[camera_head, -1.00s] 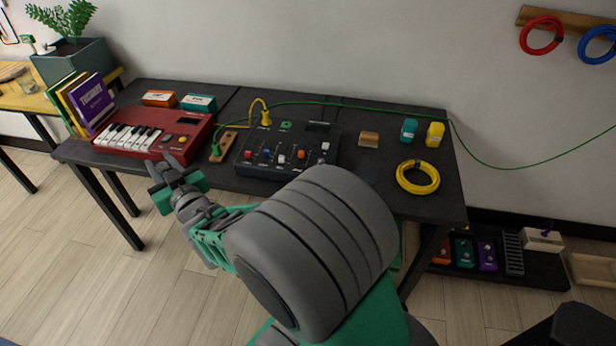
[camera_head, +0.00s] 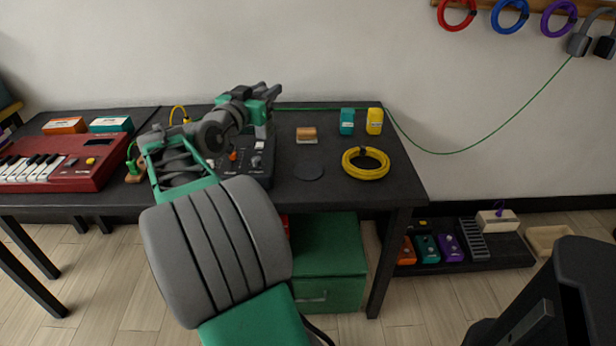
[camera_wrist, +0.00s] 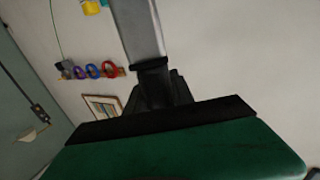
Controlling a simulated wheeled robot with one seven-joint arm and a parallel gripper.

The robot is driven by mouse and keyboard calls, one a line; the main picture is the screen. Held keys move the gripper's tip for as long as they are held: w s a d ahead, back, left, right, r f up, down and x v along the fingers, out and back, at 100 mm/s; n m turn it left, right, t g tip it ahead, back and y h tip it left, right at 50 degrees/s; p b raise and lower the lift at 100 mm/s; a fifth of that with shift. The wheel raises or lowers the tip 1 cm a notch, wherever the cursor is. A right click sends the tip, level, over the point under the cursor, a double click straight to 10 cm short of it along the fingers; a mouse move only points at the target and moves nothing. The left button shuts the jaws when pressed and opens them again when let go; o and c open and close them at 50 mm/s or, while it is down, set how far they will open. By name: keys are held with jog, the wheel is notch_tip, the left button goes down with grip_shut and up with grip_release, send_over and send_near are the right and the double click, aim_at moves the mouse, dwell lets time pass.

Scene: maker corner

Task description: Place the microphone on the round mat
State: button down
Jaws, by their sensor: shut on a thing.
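The round mat (camera_head: 308,171) is a thin dark disc lying flat and bare on the black table, right of the mixer. My gripper (camera_head: 268,93) is above the back right of the mixer, left of and behind the mat. It is shut on the microphone (camera_wrist: 138,28), which shows in the wrist view as a grey bar with a black collar at the dark fingers. In the head view only a small pale part below the gripper seems to be the microphone; the rest is hidden. The microphone is apart from the mat.
The mixer (camera_head: 262,165) is partly behind my arm. A yellow cable coil (camera_head: 366,163) lies right of the mat, a wooden block (camera_head: 306,134) behind it. Teal (camera_head: 347,122) and yellow (camera_head: 374,121) containers stand at the back right. A red keyboard (camera_head: 75,165) is at left.

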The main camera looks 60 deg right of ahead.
jog(key=s+a+r+g, duration=0.1)
jog(key=s+r, duration=0.2)
jog(key=s, duration=0.3)
jog(key=s+a+r+m, duration=0.1)
jog(key=s+r, duration=0.2)
jog(key=s, duration=0.3)
jog(key=s+a+r+g, duration=0.1)
jog(key=s+r, duration=0.1)
jog(key=s, duration=0.4)
jog(key=w+a+f+n+t, duration=0.1)
jog(key=w+a+f+t, duration=0.15)
jog(key=f, duration=0.65)
jog(key=w+d+f+b, duration=0.2)
jog(key=w+d+f, duration=0.1)
jog(key=d+f, duration=0.3)
jog(key=w+d+f+b, duration=0.2)
jog(key=w+d+f, duration=0.2)
jog(key=d+f, duration=0.2)
jog(key=shift+d+f, duration=0.35)
jog(key=shift+d, duration=0.25)
jog(key=c, duration=1.1)
grip_release()
jog(key=shift+n, duration=0.3)
